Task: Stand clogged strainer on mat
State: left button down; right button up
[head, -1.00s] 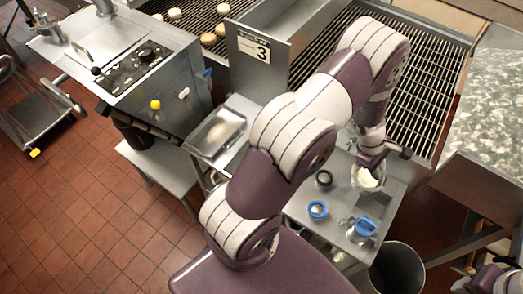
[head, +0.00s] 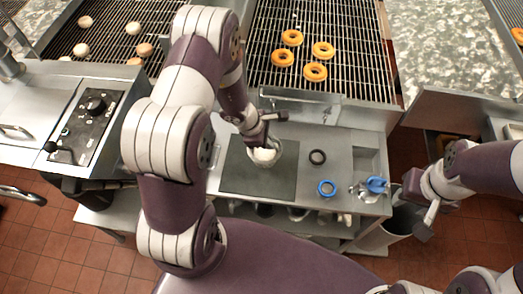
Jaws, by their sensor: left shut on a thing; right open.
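The strainer (head: 265,157) is a small mesh bowl with white stuff in it. My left gripper (head: 263,138) is shut on it at its upper edge. The strainer shows over the dark grey mat (head: 236,178) on the steel counter, near the mat's right side. I cannot tell whether it touches the mat. My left arm crosses the view left of the mat. My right gripper (head: 428,214) is open and empty, off the counter's right end and away from the strainer.
A bin (head: 385,237) is by the counter's right end. A wire rack with glazed rings (head: 323,50) lies behind. The mat's left part is bare.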

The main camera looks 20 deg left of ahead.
aim_at(271, 156)
pick_arm(q)
jog(key=shift+s+a+f, duration=0.25)
jog(key=shift+a+f, duration=0.5)
jog(key=shift+f, duration=0.05)
jog(key=x, duration=0.3)
jog(key=shift+s+a+f+p, duration=0.1)
jog(key=shift+s+f+p, duration=0.2)
jog(key=shift+a, duration=0.25)
jog(key=shift+f, duration=0.1)
jog(key=c, duration=1.1)
grip_release()
jog(key=shift+d, duration=0.1)
jog(key=shift+c, duration=0.2)
